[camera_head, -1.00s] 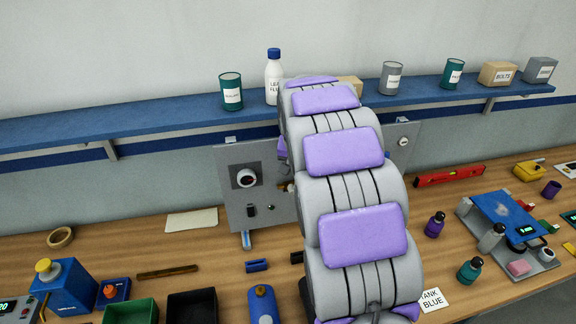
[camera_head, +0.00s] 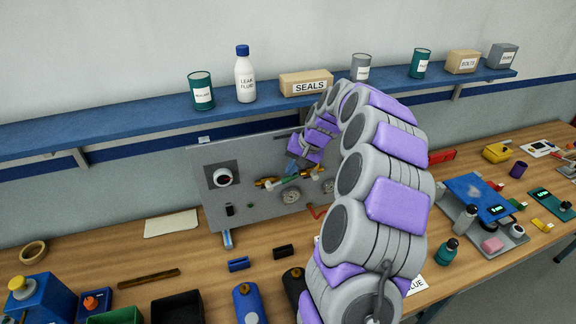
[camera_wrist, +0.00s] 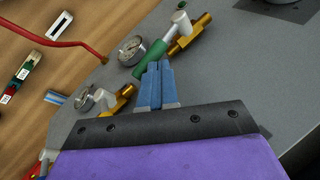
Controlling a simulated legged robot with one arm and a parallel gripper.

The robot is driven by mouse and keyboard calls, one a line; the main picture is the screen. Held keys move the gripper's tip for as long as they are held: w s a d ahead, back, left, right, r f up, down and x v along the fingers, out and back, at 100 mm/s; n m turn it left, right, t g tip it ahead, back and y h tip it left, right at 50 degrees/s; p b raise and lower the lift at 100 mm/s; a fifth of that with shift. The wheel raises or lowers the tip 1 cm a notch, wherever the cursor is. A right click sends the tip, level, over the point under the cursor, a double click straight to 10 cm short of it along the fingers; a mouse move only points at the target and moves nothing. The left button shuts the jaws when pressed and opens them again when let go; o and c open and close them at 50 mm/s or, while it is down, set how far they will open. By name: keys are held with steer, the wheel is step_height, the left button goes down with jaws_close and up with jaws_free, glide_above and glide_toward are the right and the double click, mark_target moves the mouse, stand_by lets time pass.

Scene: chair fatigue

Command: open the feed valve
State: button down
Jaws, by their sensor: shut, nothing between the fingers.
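A grey panel (camera_head: 262,218) stands on the bench with brass valve fittings (camera_head: 266,183) and a green lever (camera_head: 288,181) on its front. In the wrist view the green lever (camera_wrist: 150,60) lies along a white and brass fitting (camera_wrist: 190,34), just beyond my fingertips. A second white and brass fitting (camera_wrist: 118,101) is to the left of my fingers. My gripper (camera_wrist: 158,68) has its blue fingers together and empty, with the tips close to the green lever; contact cannot be told. In the head view my arm partly hides the panel. No valve label is readable.
Round gauges (camera_wrist: 132,50) sit beside the fittings. A red hose (camera_wrist: 60,40) runs from the panel over the bench. A blue shelf (camera_head: 140,128) with bottles and a SEALS box (camera_head: 306,84) is above. Bottles and trays (camera_head: 178,308) stand in front.

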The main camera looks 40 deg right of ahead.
steer(key=shift+d+f, duration=0.35)
steer(key=shift+f, duration=0.05)
steer(key=shift+s, duration=0.1)
stand_by(0.4)
steer(key=r, duration=0.1)
steer(key=r+p, duration=0.1)
steer(key=r, duration=0.2)
steer(key=shift+w+d+r+p, duration=0.25)
steer(key=shift+w+d+p, duration=0.1)
steer(key=shift+d, duration=0.05)
steer(key=s+d+r, duration=0.4)
steer(key=d, duration=0.2)
steer(key=shift+s+d+r, duration=0.2)
steer(key=shift+s+r, duration=0.1)
steer(key=shift+s, duration=0.05)
steer(key=shift+d, duration=0.1)
